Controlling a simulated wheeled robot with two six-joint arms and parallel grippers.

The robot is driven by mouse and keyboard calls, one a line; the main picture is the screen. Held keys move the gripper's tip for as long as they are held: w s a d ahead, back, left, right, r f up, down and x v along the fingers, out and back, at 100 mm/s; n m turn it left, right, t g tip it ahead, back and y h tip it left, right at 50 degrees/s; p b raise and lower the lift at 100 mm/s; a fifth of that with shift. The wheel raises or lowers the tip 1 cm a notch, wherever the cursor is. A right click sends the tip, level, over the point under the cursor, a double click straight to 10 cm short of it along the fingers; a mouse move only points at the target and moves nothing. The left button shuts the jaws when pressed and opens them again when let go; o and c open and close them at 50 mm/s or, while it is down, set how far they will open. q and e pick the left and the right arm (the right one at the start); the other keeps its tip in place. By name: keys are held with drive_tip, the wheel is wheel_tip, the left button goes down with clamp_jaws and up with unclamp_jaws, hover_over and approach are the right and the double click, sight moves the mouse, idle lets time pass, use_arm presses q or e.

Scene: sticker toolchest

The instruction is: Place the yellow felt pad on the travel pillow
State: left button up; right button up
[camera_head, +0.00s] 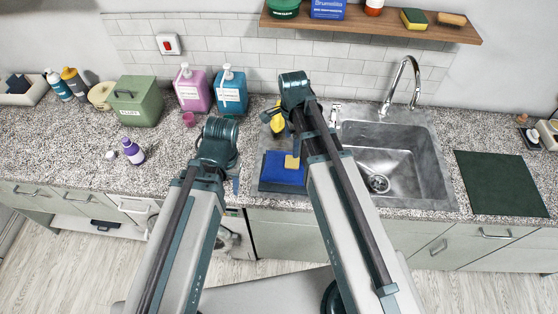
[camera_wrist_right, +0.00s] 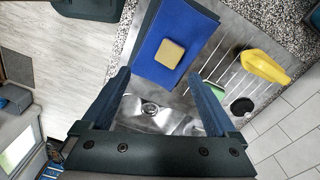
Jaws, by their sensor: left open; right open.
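The yellow felt pad (camera_head: 292,162) lies on a folded blue cloth (camera_head: 275,181) on the counter, left of the sink. In the right wrist view, the pad (camera_wrist_right: 170,53) rests flat on the cloth, ahead of my open right gripper (camera_wrist_right: 160,92). Its fingers are empty and apart from the pad. In the head view my right arm covers that gripper. My left gripper (camera_head: 236,184) shows only in part beside its wrist, left of the cloth; it is open. A rounded tan object (camera_head: 100,96) by the bottles at the left may be the travel pillow; its shape is unclear.
A yellow bottle (camera_head: 277,123) stands behind the cloth. The steel sink (camera_head: 400,150) lies to the right, with a dark green mat (camera_head: 500,183) beyond. A green box (camera_head: 137,103), pink and blue dispensers and a purple bottle (camera_head: 132,151) stand left. Counter between them and the front edge is mostly clear.

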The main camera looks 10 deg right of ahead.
drive_tip(key=s+a+n, duration=0.4)
drive_tip(key=s+n, duration=0.2)
drive_tip(key=n, duration=0.4)
drive_tip(key=s+a+n+h, duration=0.1)
drive_tip(key=s+a+n, duration=0.4)
drive_tip(key=n, duration=0.6)
drive_tip(key=shift+s+a, duration=0.25)
drive_tip(key=shift+s, duration=0.7)
wheel_tip(320, 180, down, 14)
drive_tip(key=b, duration=1.3)
drive_tip(key=shift+r+b, duration=0.15)
drive_tip(key=shift+b, duration=0.25)
